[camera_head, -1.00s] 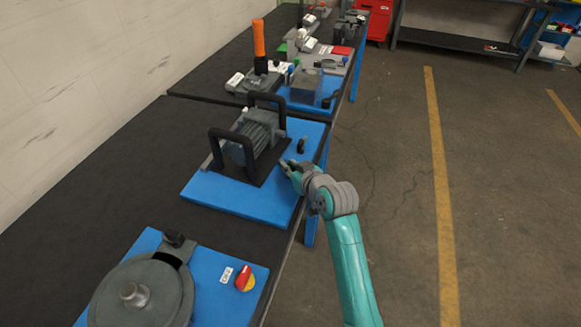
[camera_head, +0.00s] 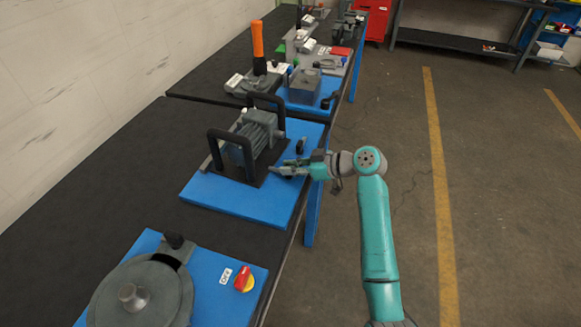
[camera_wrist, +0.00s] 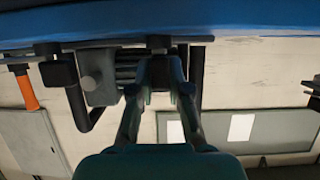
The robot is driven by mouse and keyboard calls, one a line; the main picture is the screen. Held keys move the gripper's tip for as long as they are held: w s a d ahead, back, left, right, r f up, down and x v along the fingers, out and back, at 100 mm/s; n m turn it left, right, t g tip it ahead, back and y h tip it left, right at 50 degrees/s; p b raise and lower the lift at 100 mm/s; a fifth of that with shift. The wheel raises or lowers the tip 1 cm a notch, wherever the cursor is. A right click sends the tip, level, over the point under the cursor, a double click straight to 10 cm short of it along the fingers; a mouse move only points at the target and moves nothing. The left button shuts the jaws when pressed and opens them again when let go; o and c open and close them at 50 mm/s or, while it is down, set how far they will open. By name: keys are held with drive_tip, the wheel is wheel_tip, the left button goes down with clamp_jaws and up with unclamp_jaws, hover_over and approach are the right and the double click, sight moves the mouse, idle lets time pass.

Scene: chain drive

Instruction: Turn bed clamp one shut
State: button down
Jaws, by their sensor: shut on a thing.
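The motor (camera_head: 258,132) sits on a dark base plate (camera_head: 232,172) over a blue board, between two black frame handles. My gripper (camera_head: 280,169) reaches in from the right, low at the base plate's near right edge. In the wrist view, which is upside down, my gripper (camera_wrist: 160,82) is shut on a black bed clamp (camera_wrist: 158,42), mostly hidden by the fingers. Which number this clamp has cannot be read. A second black clamp (camera_head: 302,146) stands free farther along the board; it also shows at left in the wrist view (camera_wrist: 60,73).
The blue board (camera_head: 235,199) lies on a dark bench top (camera_head: 135,190). A round grey housing (camera_head: 140,296) and a red-yellow switch (camera_head: 244,279) stand nearer. An orange lever (camera_head: 257,40) stands farther along. The floor to the right is clear.

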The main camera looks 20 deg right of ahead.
drive_tip(key=shift+n+g, duration=0.3)
drive_tip(key=shift+g, duration=0.1)
drive_tip(key=c, duration=1.1)
unclamp_jaws()
drive_tip(key=v, duration=1.2)
drive_tip(key=shift+f, duration=0.2)
